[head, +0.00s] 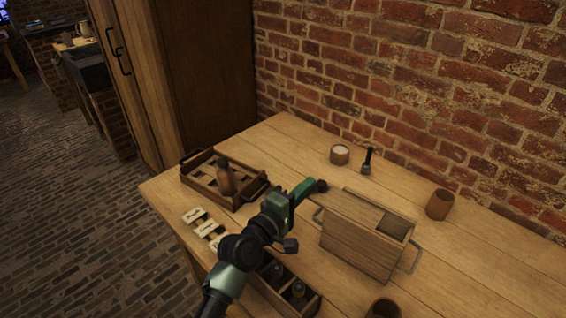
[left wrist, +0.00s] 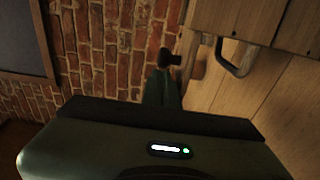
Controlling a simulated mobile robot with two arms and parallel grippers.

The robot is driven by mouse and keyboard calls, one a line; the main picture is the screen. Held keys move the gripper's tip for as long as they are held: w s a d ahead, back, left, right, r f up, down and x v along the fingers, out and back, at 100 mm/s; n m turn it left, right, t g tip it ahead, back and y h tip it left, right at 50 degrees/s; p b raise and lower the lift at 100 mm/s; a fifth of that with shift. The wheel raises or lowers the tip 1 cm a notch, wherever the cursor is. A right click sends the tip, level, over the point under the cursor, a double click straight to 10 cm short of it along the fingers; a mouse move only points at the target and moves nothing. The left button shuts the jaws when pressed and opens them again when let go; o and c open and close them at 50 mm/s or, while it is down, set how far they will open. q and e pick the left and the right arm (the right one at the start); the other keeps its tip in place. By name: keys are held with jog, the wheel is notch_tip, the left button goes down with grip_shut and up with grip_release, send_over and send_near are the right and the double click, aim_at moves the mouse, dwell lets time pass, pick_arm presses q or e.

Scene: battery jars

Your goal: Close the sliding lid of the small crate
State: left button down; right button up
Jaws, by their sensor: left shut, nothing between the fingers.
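The small wooden crate (head: 358,245) stands on the table, with a metal handle at each end. Its sliding lid (head: 355,208) covers the left and middle of the top. A dark opening (head: 393,227) shows at the right end, so the lid is partly open. My left gripper (head: 320,186) is shut and empty, close to the left end of the crate. I cannot tell whether it touches the lid. In the left wrist view the gripper's fingers (left wrist: 171,60) are just left of the crate (left wrist: 238,20) and its handle (left wrist: 238,58). My right gripper is out of view.
An open wooden tray (head: 205,190) with a brown bottle (head: 226,180) is at the left. Pale pieces (head: 203,224) and a box of jars (head: 310,303) lie nearer. A small bowl (head: 340,154), a dark tool (head: 367,160) and a brown cup (head: 440,204) stand behind and right, near the brick wall.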

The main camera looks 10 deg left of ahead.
aim_at(321, 188)
pick_arm(q)
jog(key=shift+s+d+r+p, duration=0.1)
jog(key=shift+s+d, duration=0.1)
jog(key=shift+d, duration=0.2)
jog(key=shift+s+d+p, duration=0.1)
jog(key=shift+s+d, duration=0.15)
jog(key=shift+d, duration=0.2)
jog(key=shift+s+d+r+p, duration=0.1)
jog(key=shift+s+d, duration=0.1)
jog(key=shift+d, duration=0.2)
jog(key=shift+d+f, duration=0.15)
jog(key=shift+f, duration=0.05)
